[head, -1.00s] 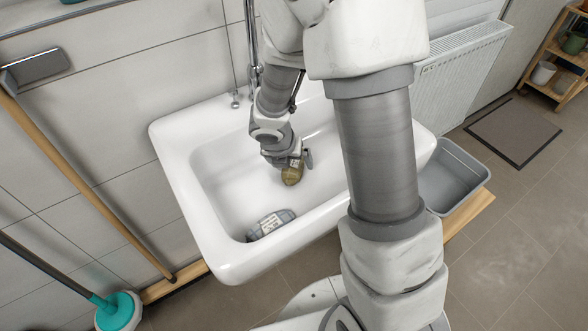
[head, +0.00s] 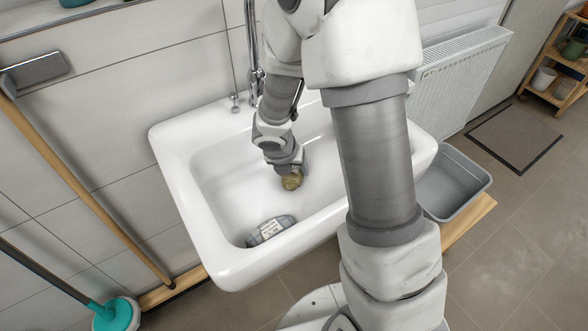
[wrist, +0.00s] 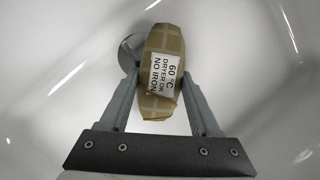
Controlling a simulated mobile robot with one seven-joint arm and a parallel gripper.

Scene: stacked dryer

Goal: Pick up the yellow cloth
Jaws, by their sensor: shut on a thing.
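The yellow cloth (wrist: 160,103) is a rolled, checked, yellow-brown bundle with a white label reading "60 °C DRYER OK NO IRON". In the wrist view it sits between the two fingers of my gripper (wrist: 161,92), which is shut on it. In the head view the cloth (head: 291,182) shows just below my gripper (head: 290,172), over the basin of the white sink (head: 180,165). I cannot tell how far it is above the basin floor.
A grey checked cloth bundle with a label (head: 270,231) lies in the front of the sink. The tap (head: 252,45) rises at the back. A grey tub (head: 465,180) stands right of the sink. A radiator (head: 460,75) is behind it. A wooden pole (head: 90,195) leans at left.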

